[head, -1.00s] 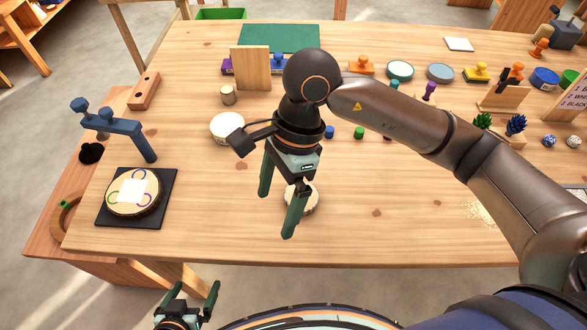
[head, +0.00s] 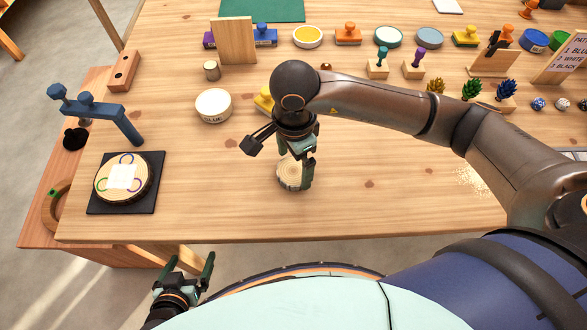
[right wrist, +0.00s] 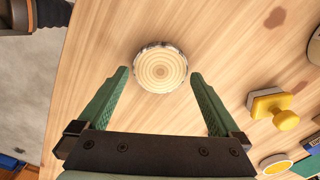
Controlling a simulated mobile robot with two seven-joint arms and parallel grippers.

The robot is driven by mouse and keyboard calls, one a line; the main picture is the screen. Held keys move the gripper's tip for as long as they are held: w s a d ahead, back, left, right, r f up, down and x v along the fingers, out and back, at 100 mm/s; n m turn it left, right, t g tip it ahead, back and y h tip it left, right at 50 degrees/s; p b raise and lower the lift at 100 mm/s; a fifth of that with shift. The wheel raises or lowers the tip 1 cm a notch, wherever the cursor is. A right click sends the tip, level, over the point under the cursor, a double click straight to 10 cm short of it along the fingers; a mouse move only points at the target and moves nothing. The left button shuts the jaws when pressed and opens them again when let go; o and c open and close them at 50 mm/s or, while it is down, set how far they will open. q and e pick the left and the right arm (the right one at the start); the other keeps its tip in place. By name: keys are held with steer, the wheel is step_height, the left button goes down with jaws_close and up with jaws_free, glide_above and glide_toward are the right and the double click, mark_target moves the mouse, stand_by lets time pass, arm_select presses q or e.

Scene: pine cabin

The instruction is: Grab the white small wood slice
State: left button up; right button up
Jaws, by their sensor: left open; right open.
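A small round wood slice (head: 290,174) with a pale ringed top and a whitish rim lies flat near the table's front middle. It also shows in the right wrist view (right wrist: 160,68), whole and just beyond the fingertips. My right gripper (head: 295,166) is open and points down over the slice. In the right wrist view its green fingers (right wrist: 160,75) stand wide, one to each side of the slice's near part, with gaps; no contact shows. The gripper hides part of the slice in the head view. My left gripper (head: 190,263) is open and empty in front of the table's edge.
A larger wood slice (head: 106,190) with paper on it lies on a black mat (head: 105,209) at left. A blue stand (head: 105,110) and a glue tub (head: 213,105) are behind. A yellow stamp (right wrist: 273,107) lies near the slice. Stamps and pads line the back.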

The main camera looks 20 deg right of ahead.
step_height(320, 180, down, 2)
steer(key=shift+f, duration=0.15)
steer(key=c, duration=1.1)
